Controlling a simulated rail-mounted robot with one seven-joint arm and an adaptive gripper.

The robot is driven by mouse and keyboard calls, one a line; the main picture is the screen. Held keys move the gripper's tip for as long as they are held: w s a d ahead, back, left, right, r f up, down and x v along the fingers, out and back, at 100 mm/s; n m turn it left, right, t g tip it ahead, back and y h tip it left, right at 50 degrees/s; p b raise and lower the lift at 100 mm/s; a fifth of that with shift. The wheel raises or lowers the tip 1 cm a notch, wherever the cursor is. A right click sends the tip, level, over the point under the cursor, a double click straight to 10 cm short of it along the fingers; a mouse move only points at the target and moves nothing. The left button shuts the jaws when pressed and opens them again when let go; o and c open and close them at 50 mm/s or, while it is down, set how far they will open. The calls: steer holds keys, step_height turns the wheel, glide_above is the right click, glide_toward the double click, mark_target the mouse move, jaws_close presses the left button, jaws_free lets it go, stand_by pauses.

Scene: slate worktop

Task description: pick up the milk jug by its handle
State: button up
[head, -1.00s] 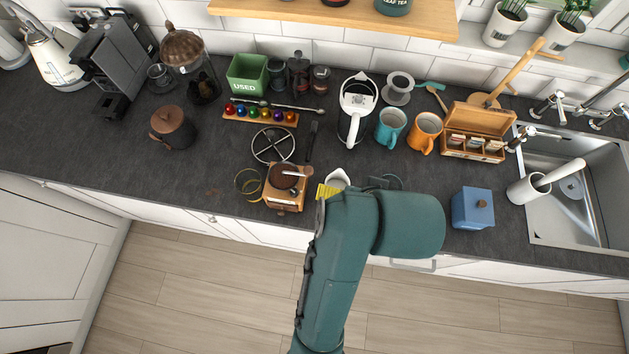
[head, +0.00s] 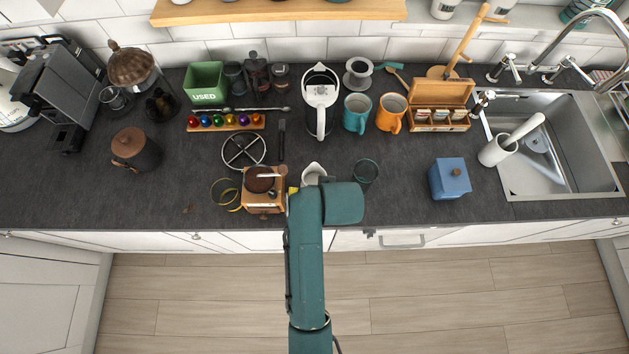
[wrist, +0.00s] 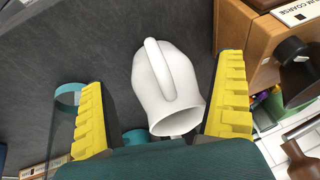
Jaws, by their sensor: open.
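The white milk jug (head: 312,170) stands near the front of the worktop, partly hidden behind my arm in the head view. In the wrist view the milk jug (wrist: 168,85) lies between my two yellow fingers, with its curved handle (wrist: 158,68) facing the camera and its mouth toward the bottom of the picture. My gripper (wrist: 161,78) is open, with a visible gap between each finger and the jug.
A wooden coffee grinder (head: 264,190) stands close left of the jug. A clear glass with a teal rim (head: 366,172) stands close right. Behind are a white kettle (head: 320,95), a teal mug (head: 356,113) and an orange mug (head: 391,112). A blue box (head: 450,180) is farther right.

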steer(key=shift+x, duration=0.9)
jaws_close()
